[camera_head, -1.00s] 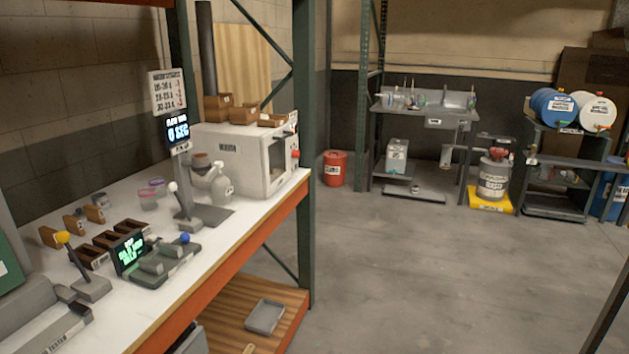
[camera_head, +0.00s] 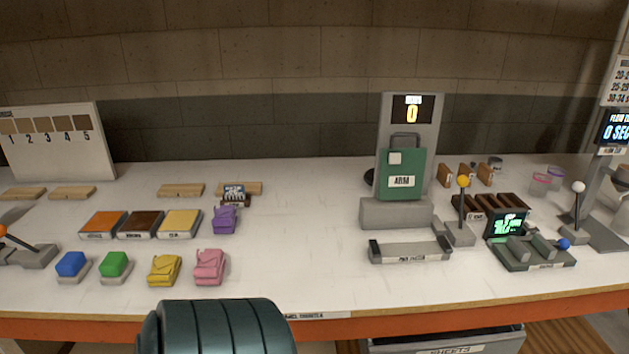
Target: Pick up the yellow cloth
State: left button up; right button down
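The yellow cloth (camera_head: 164,269) lies folded near the front edge of the white bench top (camera_head: 310,255), at the left of the view. A pink folded cloth (camera_head: 209,266) lies just to its right, and a purple folded cloth (camera_head: 225,219) is farther back. Nothing is touching the yellow cloth from above. Neither of my grippers shows in the view. A dark teal rounded part, likely of my own arm, shows at the bottom in front of the bench edge.
Green (camera_head: 114,265) and blue (camera_head: 72,265) blocks stand left of the yellow cloth. Orange, brown and yellow trays (camera_head: 180,223) sit behind it. A grey machine with a green front (camera_head: 402,170) stands right of centre. The bench middle is clear.

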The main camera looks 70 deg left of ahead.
aim_at(164, 270)
jog(key=u, duration=3.05)
